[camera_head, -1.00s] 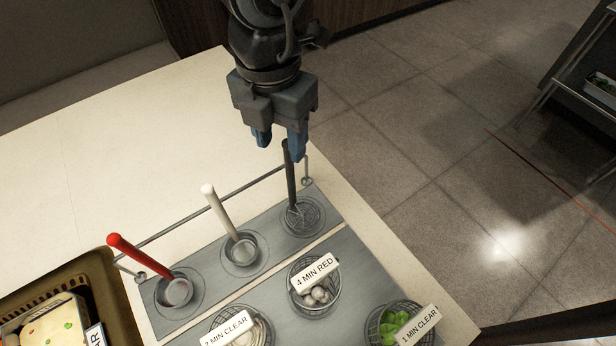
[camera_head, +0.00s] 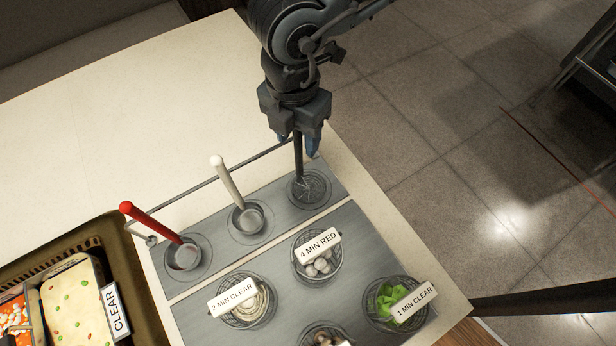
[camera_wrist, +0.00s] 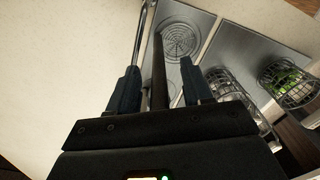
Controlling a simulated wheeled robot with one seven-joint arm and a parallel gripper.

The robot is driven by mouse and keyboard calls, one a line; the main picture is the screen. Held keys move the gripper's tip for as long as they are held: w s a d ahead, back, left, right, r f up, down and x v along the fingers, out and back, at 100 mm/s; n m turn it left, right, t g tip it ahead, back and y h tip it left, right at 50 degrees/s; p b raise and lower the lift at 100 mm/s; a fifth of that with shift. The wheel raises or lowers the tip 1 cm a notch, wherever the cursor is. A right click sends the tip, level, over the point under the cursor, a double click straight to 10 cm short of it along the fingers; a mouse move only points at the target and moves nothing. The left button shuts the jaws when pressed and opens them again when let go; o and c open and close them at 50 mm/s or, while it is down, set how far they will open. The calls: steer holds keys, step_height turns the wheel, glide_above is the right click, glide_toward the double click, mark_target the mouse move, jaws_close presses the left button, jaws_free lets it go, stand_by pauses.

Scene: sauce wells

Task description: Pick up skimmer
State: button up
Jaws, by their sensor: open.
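The skimmer (camera_head: 298,158) has a dark upright handle and a round wire head resting in the rightmost well of the back strip. In the wrist view the skimmer's handle (camera_wrist: 159,75) stands between the two fingers, with its wire head beyond. My gripper (camera_head: 298,142) is open around the upper handle, with blue-tipped fingers pointing down. In the wrist view my gripper (camera_wrist: 158,88) shows a gap on both sides of the handle, and I see no clear contact.
A white-handled ladle (camera_head: 226,178) and a red-handled ladle (camera_head: 150,222) stand in wells to the left. A metal rail (camera_head: 205,184) runs behind them. Labelled wire baskets (camera_head: 318,254) sit in front. A brown tray (camera_head: 122,262) is at the left. The back counter (camera_head: 110,120) is clear.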

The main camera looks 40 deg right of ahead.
jaws_close()
stand_by(0.3)
steer(key=shift+r, duration=0.1)
